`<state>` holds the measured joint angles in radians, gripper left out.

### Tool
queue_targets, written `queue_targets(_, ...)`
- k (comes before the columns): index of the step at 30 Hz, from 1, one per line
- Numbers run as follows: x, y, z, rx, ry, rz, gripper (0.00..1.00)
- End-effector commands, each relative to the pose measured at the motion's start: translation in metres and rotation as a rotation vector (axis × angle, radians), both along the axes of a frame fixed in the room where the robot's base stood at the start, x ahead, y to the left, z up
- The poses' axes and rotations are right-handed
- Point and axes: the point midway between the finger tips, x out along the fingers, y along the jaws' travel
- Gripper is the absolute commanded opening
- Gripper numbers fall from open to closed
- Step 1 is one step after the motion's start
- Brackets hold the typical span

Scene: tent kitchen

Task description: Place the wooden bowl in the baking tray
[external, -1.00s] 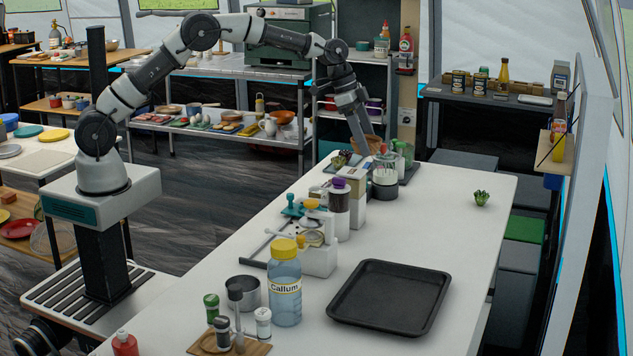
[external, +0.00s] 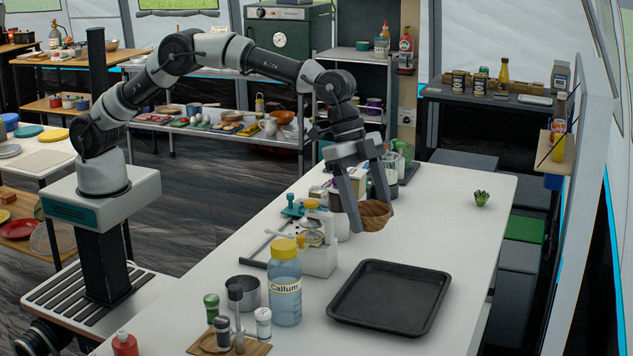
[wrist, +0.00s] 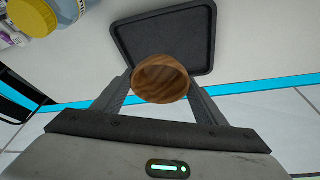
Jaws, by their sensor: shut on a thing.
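My gripper (external: 371,210) is shut on the wooden bowl (external: 376,215), a small brown round bowl with visible grain. It holds the bowl in the air above the white counter, behind the baking tray in the external view. In the wrist view the bowl (wrist: 161,79) sits between the two fingers, its open side partly facing the camera. The black rectangular baking tray (external: 392,297) lies flat and empty on the counter. In the wrist view the tray (wrist: 165,35) shows beyond the bowl, which covers part of its near edge.
A blue bottle with a yellow lid (external: 285,285) stands left of the tray. A metal pot (external: 243,292), a wooden board with shakers (external: 228,343) and a white dispenser (external: 318,255) are nearby. A small green plant (external: 481,198) stands far right. The counter right of the tray is clear.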

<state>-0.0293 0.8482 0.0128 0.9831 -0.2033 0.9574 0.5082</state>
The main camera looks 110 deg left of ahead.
Motion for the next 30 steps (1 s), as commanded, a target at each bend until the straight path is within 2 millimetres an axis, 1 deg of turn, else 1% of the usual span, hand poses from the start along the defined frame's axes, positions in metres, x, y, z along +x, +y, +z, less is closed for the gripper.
queue_targets(1,0.0,-0.01,0.0,0.0,-0.001,-0.012,0.41)
queue_targets(3,0.0,-0.008,-0.014,0.0,0.003,-0.008,0.41)
queue_targets(9,0.0,-0.007,-0.042,-0.001,0.001,-0.007,0.41)
queue_targets(14,0.0,-0.007,-0.06,0.0,0.001,-0.008,0.41)
queue_targets(19,0.0,-0.007,-0.089,-0.001,0.003,-0.006,0.41)
queue_targets(21,0.0,-0.007,-0.098,0.0,0.001,-0.007,0.41)
queue_targets(26,0.0,-0.007,-0.113,0.0,0.001,-0.008,0.41)
queue_targets(30,0.0,-0.007,-0.137,-0.001,0.002,-0.007,0.41)
